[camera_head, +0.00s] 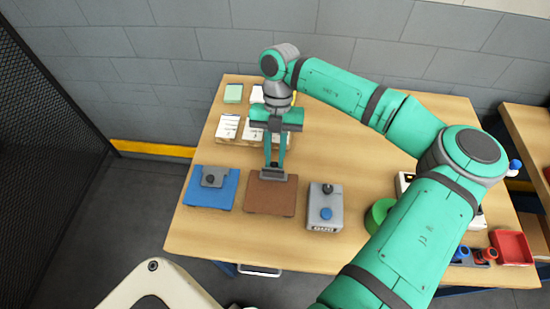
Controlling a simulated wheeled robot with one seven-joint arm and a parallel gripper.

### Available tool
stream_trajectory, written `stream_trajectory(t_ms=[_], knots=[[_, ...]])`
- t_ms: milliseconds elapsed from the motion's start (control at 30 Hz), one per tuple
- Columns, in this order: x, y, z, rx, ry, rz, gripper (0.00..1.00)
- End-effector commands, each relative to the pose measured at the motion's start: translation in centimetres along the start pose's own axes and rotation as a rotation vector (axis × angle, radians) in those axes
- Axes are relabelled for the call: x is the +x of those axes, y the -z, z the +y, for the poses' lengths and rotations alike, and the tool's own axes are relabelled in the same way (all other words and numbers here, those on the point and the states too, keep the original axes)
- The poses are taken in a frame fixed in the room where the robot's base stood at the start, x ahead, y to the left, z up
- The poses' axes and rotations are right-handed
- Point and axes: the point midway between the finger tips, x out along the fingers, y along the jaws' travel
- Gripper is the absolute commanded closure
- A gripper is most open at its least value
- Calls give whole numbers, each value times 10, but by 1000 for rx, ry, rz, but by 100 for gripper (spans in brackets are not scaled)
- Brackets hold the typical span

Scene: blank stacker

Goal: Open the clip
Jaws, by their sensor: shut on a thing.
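A brown board (271,197) lies on the wooden table, with a dark grey clip (273,175) at its far edge. My gripper (275,164) points down over this clip, its green fingers close together. It is shut on the top of the clip, probably a small dark knob mostly hidden between the fingertips. A blue board (209,194) lies to the left, with a grey clip (213,177) and black knob on its far part. How far the clip on the brown board stands open cannot be told from here.
A grey box (325,208) with a black knob and blue button stands right of the brown board. White stacks (228,127) lie behind, near my gripper. A green round object (380,214) is partly hidden by my arm. A red tray (511,248) sits at the right.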

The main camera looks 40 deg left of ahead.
Motion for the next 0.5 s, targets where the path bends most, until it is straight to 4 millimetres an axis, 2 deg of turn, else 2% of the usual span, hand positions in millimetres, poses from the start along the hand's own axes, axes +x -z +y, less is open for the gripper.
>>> stream_trajectory(t_ms=[200,500], knots=[[1,-7,4,-5,4,107,100],[2,-10,0,-1,1,162,100]])
